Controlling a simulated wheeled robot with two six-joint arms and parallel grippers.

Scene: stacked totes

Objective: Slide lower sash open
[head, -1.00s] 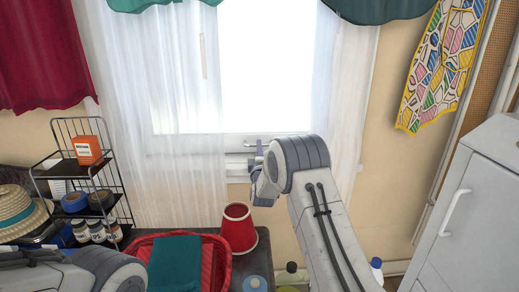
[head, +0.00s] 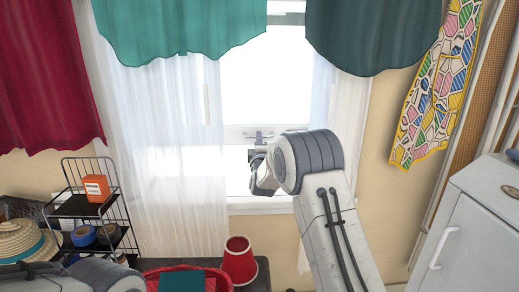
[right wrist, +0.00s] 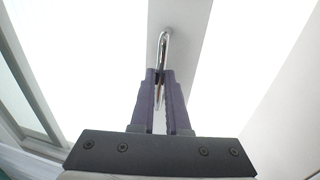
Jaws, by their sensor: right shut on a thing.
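The lower sash's white bottom rail (head: 238,133) stands raised in the head view, with a bright gap between it and the white sill (head: 255,205). A small metal handle (right wrist: 163,45) is on the rail (right wrist: 182,14) in the right wrist view. My right gripper (head: 257,140) is at the rail; in the right wrist view its purple fingers (right wrist: 161,76) are shut on the handle. Its arm hides part of the sash's right side. My left gripper is not in view; only my left arm shows at the lower left.
A sheer white curtain (head: 165,150) hangs left of the opening, and teal valances (head: 180,30) hang above. A red cup (head: 239,262) and red basket (head: 150,281) sit below the sill. A wire rack (head: 125,215) stands left, a white cabinet (head: 475,225) right.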

